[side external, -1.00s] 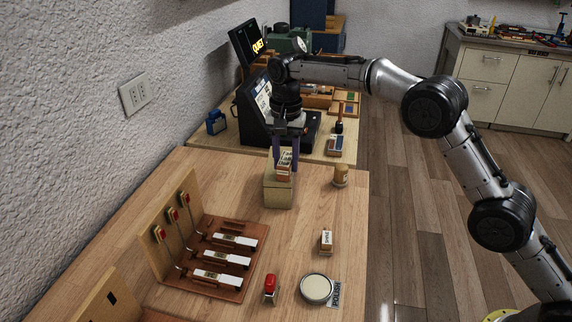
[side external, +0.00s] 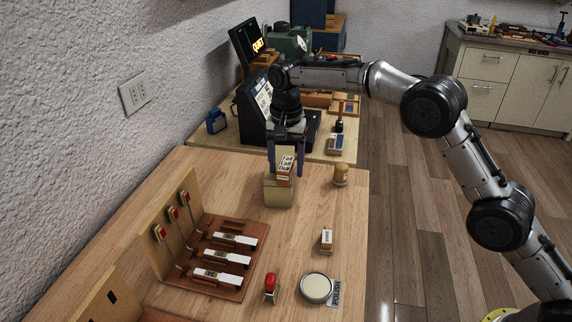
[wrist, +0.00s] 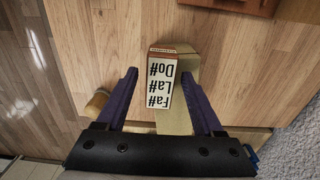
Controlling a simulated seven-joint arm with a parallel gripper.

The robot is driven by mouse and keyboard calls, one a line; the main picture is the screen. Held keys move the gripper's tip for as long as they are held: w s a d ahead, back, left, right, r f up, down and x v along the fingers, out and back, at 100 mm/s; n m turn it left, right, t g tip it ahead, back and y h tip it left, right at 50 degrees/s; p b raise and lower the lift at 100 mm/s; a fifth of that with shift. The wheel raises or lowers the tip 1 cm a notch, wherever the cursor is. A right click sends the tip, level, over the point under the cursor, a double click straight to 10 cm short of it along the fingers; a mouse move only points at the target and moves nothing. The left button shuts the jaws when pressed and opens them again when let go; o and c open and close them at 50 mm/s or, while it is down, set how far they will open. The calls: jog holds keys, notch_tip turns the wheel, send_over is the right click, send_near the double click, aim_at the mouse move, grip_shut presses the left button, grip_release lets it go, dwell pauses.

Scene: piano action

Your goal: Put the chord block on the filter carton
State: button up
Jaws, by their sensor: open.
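The chord block (side external: 286,166) is a small box with a white face lettered Fa# La# Do# and orange-brown sides. It rests on top of the pale tan filter carton (side external: 279,194) on the wooden table. The wrist view shows the lettered face of the block (wrist: 159,86) toward the camera, with part of the carton (wrist: 188,68) beside and below it. My gripper (side external: 286,172) is open around the block, its purple fingers apart on either side. In the wrist view my gripper (wrist: 160,80) shows a gap between each finger and the block.
A brown jar (side external: 341,176) stands right of the carton. A small labelled block (side external: 326,241), a red-handled stamp (side external: 270,287) and a polish tin (side external: 316,288) are nearer. The key-action model (side external: 222,256) is at left. A dark screen terminal (side external: 258,112) stands behind.

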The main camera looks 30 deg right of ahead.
aim_at(286, 163)
notch_tip(286, 163, up, 7)
jog(key=shift+f, duration=0.15)
jog(key=shift+r, duration=0.5)
jog(key=shift+s+d+r, duration=0.1)
jog(key=shift+r, duration=0.2)
jog(key=s+d+r+n+t, duration=0.1)
jog(key=s+d+r+n, duration=0.1)
jog(key=s+d+r, duration=0.55)
jog(key=s+d+r+n+t, duration=0.2)
jog(key=s+r, duration=0.2)
jog(key=s, duration=0.6)
jog(key=s+d+f+n+t, duration=0.1)
jog(key=s+f, duration=0.4)
jog(key=s, duration=0.6)
jog(key=s+d+f+n+t, duration=0.1)
jog(key=s+d+f+n, duration=0.2)
jog(key=s, duration=0.8)
jog(key=shift+s+d+f+n+t, duration=0.3)
jog(key=shift+s+d+f+n, duration=0.15)
jog(key=shift+f, duration=0.4)
